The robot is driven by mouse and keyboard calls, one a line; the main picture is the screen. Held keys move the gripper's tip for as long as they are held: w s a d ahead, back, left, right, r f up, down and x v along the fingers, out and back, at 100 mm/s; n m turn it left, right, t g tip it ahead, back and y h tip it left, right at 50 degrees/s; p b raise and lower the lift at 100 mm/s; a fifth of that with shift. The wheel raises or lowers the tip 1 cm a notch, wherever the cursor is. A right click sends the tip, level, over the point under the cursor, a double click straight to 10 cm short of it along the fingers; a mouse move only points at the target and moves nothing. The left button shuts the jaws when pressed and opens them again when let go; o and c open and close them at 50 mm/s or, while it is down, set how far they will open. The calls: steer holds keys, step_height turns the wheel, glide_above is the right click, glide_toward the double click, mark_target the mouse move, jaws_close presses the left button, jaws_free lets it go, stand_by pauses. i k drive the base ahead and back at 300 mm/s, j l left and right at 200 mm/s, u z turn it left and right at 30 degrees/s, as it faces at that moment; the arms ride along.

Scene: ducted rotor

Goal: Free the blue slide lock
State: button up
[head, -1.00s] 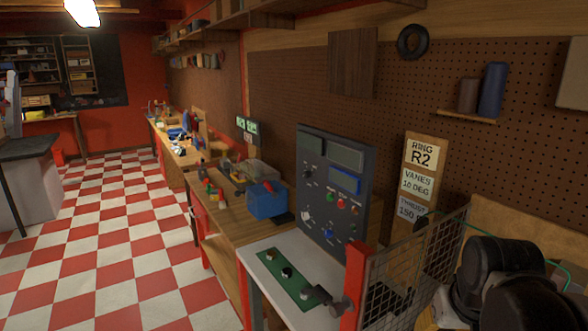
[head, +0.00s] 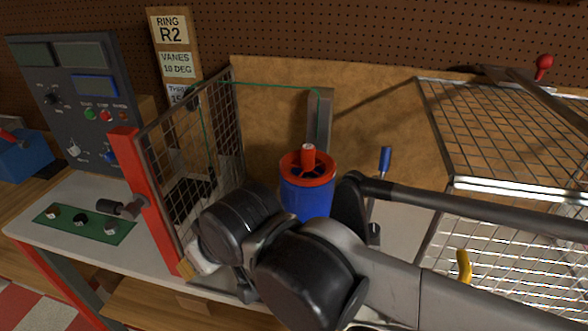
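A small upright blue handle (head: 385,160) on a thin stem stands on the bench, right of the ducted rotor; it may be the blue slide lock, but I cannot tell for sure. The rotor (head: 308,200) is a blue cylinder with a red rim and a red hub on top. My dark arm joints cover its lower part and much of the bench in front. The foot of the blue handle is partly hidden behind a dark bar. I cannot make out my gripper's fingers in the head view.
A wire mesh panel with a red post (head: 146,200) stands left of the rotor. A larger mesh guard (head: 500,130) is at right, with a yellow handle (head: 463,266) and a red-knobbed lever (head: 543,66). A control panel (head: 80,95) and a green switch strip (head: 84,223) are at left.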

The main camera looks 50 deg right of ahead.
mark_target(385, 153)
steer(key=j+z, duration=0.1)
steer(key=z, duration=0.25)
steer(key=j+z, duration=0.15)
steer(key=z, duration=0.2)
steer(key=j+z, duration=0.1)
steer(key=z, duration=0.25)
steer(key=l+z, duration=0.1)
steer(key=z, duration=0.95)
steer(key=i+l, duration=0.15)
